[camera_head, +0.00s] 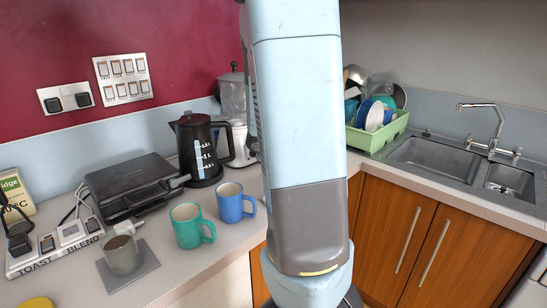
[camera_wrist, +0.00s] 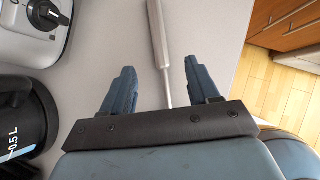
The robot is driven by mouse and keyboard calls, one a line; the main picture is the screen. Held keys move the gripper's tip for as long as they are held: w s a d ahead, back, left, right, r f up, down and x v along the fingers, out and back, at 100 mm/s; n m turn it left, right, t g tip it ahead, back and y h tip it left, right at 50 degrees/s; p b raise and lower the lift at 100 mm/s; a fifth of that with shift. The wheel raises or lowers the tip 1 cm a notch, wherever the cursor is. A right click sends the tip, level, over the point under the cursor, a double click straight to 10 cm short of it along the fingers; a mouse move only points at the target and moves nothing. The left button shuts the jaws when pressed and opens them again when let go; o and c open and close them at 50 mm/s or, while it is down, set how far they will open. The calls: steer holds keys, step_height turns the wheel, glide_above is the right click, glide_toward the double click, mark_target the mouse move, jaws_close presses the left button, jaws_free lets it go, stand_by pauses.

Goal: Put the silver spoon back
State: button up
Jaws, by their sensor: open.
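The silver spoon (camera_wrist: 157,38) shows in the wrist view as a long metal handle that narrows toward my gripper. It appears to lie on the pale worktop, and its lower end is hidden behind my gripper's dark body. My gripper (camera_wrist: 160,68) is open, with one blue-grey finger on each side of the handle, nearer to the right one. I see no clear contact, and I cannot tell the height gap. In the head view my arm hides the spoon and the gripper. The green dish rack (camera_head: 388,134) holds dishes at the back right, beside the sink.
The black kettle (camera_head: 198,150) stands on the worktop and shows at the left of the wrist view (camera_wrist: 22,112), near an appliance base (camera_wrist: 30,32). A green mug (camera_head: 187,226) and a blue mug (camera_head: 231,203) stand near the front edge. The sink (camera_head: 435,158) is at right.

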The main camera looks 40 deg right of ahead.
steer(key=v, duration=0.8)
stand_by(0.9)
steer(key=s+a+r+m+y, duration=0.2)
steer(key=s+a+r+m, duration=0.1)
steer(key=s+a+m, duration=0.2)
steer(key=s+a+r+m+t+y, duration=0.1)
steer(key=s+a+r+m, duration=0.3)
steer(key=a+m, duration=0.5)
steer(key=s+a+r+m+y, duration=0.3)
steer(key=s+a+m, duration=0.4)
steer(key=m, duration=0.3)
steer(key=shift+a+r+t, duration=0.4)
steer(key=shift+a+r, duration=0.15)
steer(key=shift+r, duration=0.15)
